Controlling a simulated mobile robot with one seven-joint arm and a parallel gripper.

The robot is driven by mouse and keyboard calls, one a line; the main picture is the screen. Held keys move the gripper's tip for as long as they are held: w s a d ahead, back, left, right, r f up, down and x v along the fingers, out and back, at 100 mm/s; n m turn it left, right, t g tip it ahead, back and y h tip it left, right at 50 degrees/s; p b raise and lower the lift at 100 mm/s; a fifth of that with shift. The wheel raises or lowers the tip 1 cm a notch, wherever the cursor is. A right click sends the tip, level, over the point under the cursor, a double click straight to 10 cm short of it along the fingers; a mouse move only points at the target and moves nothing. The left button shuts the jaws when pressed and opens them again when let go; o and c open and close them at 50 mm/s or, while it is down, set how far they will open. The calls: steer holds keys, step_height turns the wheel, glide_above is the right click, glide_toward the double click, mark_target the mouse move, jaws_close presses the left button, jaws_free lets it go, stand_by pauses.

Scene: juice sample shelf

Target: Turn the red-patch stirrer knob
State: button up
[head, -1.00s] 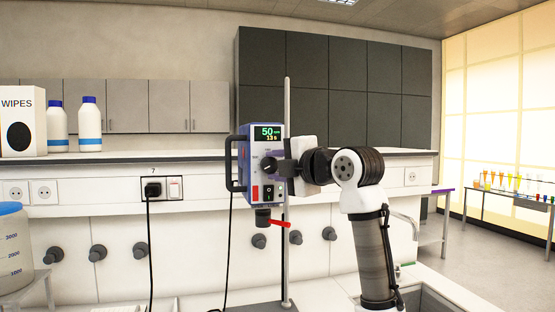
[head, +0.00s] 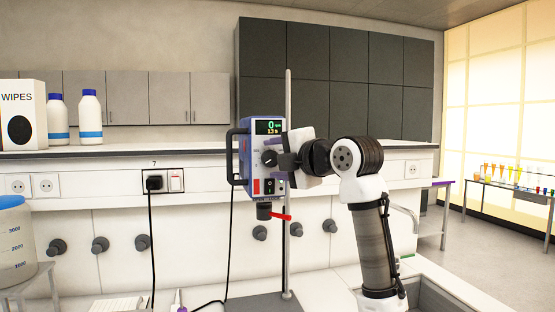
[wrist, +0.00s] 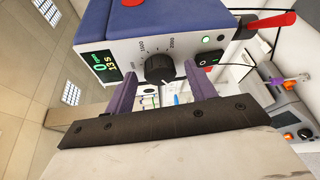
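The stirrer (head: 262,150) is a blue and white box clamped on an upright rod, with a small red patch (head: 256,187) low on its front. Its display (head: 269,127) reads a green 0 and a smaller yellow number. The black stirrer knob (head: 269,158) is below the display; in the wrist view the knob (wrist: 160,68) is surrounded by a numbered scale. My gripper (head: 281,160) is at the stirrer's front. In the wrist view my gripper (wrist: 163,84) is open, its purple fingers on either side of the knob, with visible gaps to it.
A black rocker switch (wrist: 207,58) with a green mark sits beside the knob. A red lever (head: 281,216) sticks out under the stirrer. A black handle (head: 231,157) is at its left. Bottles (head: 90,120) and a wipes box (head: 20,115) stand on the shelf.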

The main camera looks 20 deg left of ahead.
steer(key=b+v, duration=0.4)
steer(key=v, duration=1)
steer(key=shift+b, duration=0.35)
steer(key=shift+w, duration=0.1)
